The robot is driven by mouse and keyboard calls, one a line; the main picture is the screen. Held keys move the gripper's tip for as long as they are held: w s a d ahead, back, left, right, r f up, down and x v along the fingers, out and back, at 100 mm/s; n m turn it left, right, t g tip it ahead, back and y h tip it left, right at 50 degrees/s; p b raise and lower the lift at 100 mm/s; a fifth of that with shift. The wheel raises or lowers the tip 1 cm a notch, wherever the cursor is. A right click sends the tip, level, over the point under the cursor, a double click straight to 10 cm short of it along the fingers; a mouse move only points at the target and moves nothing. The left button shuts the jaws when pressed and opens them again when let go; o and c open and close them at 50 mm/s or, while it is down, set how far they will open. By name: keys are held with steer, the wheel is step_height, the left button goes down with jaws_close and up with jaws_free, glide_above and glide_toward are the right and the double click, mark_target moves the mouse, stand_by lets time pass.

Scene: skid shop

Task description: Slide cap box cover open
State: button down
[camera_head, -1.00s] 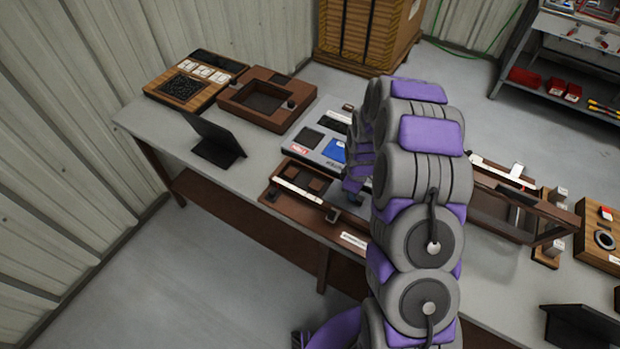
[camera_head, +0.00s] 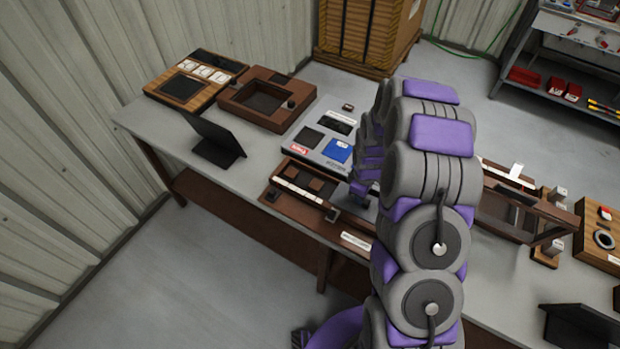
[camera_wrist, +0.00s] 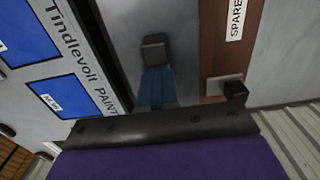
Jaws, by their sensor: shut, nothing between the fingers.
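The low brown box (camera_head: 268,196) near the bench's front edge, which appears to be the cap box, has a long white strip and small brown squares inside. A small dark block (camera_head: 331,214) sits at its front right. My gripper (camera_head: 360,200) is low at the box's right end, partly hidden by my arm. In the wrist view my shut, empty gripper (camera_wrist: 154,62) points down over a grey surface. A black knob (camera_wrist: 235,90) and a "SPARE" label (camera_wrist: 236,18) on brown wood lie right of it. I cannot clearly tell the cover or any contact.
A grey "Tindlevolt" paint panel (camera_head: 305,158) with blue patches lies behind the box. A dark stand (camera_head: 215,142), a brown tray (camera_head: 235,108) and a wooden tray (camera_head: 160,92) are farther left. A brown frame (camera_head: 565,215) stands to the right of my arm.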

steer(key=shift+s+d, duration=0.15)
steer(key=shift+w+a, duration=0.3)
steer(key=shift+r, duration=0.1)
step_height(320, 180, up, 8)
steer(key=p, duration=0.2)
steer(key=shift+p, duration=0.35)
stand_by(0.4)
stand_by(0.4)
steer(key=s+a+r+m+b, duration=0.1)
steer(key=s+a+r+m, duration=0.15)
steer(key=s+r, duration=0.5)
steer(key=s+a+r+m+b, duration=0.1)
steer(key=s+a+r+m, duration=0.15)
steer(key=s+r, duration=0.5)
steer(key=s+r+m+g+b, duration=0.1)
steer(key=s+r+m, duration=0.2)
steer(key=s, duration=0.7)
steer(key=s+a+r+m, duration=0.1)
steer(key=s+r+m, duration=0.1)
steer(key=s, duration=0.8)
steer(key=shift+r+m+g+b, duration=0.35)
steer(key=shift+r+m+g, duration=0.05)
steer(key=shift+r, duration=0.2)
